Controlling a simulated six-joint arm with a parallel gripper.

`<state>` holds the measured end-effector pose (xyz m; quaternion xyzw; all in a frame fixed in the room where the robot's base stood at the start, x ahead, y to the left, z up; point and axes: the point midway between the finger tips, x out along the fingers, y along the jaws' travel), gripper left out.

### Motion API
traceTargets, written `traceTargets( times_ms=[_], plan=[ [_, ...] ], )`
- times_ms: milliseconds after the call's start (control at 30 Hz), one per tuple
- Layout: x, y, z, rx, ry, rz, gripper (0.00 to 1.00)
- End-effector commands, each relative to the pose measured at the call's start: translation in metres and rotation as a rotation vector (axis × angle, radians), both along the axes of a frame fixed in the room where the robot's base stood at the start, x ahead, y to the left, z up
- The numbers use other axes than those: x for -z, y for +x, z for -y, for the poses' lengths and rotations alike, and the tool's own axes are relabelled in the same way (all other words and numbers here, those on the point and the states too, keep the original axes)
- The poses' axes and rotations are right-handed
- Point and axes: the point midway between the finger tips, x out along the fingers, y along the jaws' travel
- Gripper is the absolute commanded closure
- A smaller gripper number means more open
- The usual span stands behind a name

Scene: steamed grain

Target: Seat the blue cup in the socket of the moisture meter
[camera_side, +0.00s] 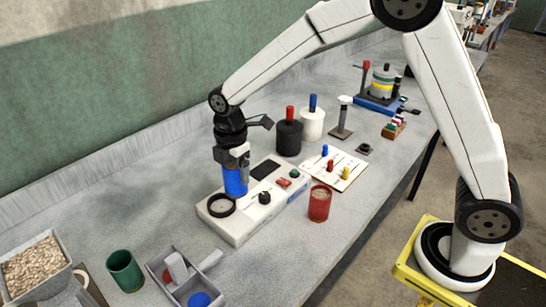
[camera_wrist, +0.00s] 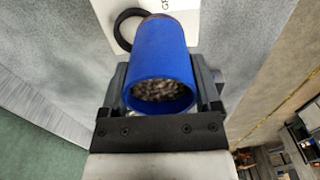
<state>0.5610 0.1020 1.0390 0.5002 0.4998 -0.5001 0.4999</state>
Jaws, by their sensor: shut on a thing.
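My gripper (camera_side: 233,160) is shut on the blue cup (camera_side: 235,181) and holds it upright over the white moisture meter (camera_side: 243,226). In the wrist view the blue cup (camera_wrist: 160,52) sits between the jaws (camera_wrist: 162,92), with grain inside. The meter's round black-rimmed socket (camera_side: 221,206) is just to the left of and nearer than the cup in the side view. Part of the socket's dark ring (camera_wrist: 122,30) shows beside the cup in the wrist view. I cannot tell whether the cup's base touches the meter.
A red cup of grain (camera_side: 319,204) stands right of the meter, near a white board with coloured pegs (camera_side: 335,168). A green cup (camera_side: 125,271), a grey divided tray (camera_side: 178,284) and a grain bin (camera_side: 36,267) are at the front left. Black (camera_side: 288,137) and white (camera_side: 312,124) canisters stand behind.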

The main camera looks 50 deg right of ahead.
Motion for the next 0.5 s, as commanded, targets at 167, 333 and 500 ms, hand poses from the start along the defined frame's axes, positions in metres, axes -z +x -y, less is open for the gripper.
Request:
traceTargets(
  times_ms=[167,333,500],
  plan=[
    [0.000,0.024,-0.014,-0.002,0.000,0.000,0.78],
    [0.001,0.036,-0.021,-0.001,0.000,-0.001,0.78],
    [0.000,0.040,-0.023,0.000,0.000,0.001,0.78]
  ],
)
